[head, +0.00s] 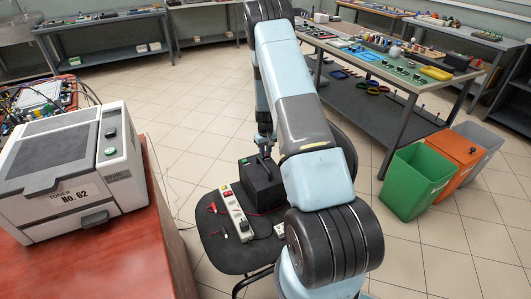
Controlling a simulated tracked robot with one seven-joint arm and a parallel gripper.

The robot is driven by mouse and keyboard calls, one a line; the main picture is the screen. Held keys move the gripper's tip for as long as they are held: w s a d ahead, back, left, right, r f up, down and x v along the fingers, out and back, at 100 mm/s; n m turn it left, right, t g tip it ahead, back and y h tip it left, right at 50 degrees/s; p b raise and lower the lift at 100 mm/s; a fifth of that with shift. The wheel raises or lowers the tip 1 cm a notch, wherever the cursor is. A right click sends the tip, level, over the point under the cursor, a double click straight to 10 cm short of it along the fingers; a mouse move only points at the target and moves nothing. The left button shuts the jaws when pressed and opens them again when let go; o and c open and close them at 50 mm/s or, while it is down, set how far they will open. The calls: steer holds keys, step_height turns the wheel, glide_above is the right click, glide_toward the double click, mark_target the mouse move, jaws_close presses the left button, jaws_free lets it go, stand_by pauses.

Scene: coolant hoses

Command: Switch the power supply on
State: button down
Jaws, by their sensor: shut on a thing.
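A black box (262,190), which looks like the power supply, stands on the dark seat (222,256) in the head view. A red lead runs from its lower side. My gripper (262,158) is at the top of this box, small and partly hidden behind my arm. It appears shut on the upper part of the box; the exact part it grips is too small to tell. The box's right side is hidden by my arm, and I cannot make out its switch state.
A white power strip (236,214) with red clips (213,209) and a dark plug lies left of the box. A small white block (280,230) lies in front. A toner printer (72,170) stands on the red table at left. Bins (416,182) and a workbench are at right.

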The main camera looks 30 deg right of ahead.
steer(key=shift+w+r+g, duration=0.1)
steer(key=shift+w+g, duration=0.1)
steer(key=shift+g, duration=0.55)
steer(key=shift+w+g, duration=0.2)
steer(key=shift+g, duration=0.55)
steer(key=c, duration=1)
jaws_free()
steer(key=shift+o, duration=0.2)
steer(key=shift+r, duration=0.15)
steer(key=v, duration=1.3)
steer(key=shift+r, duration=0.2)
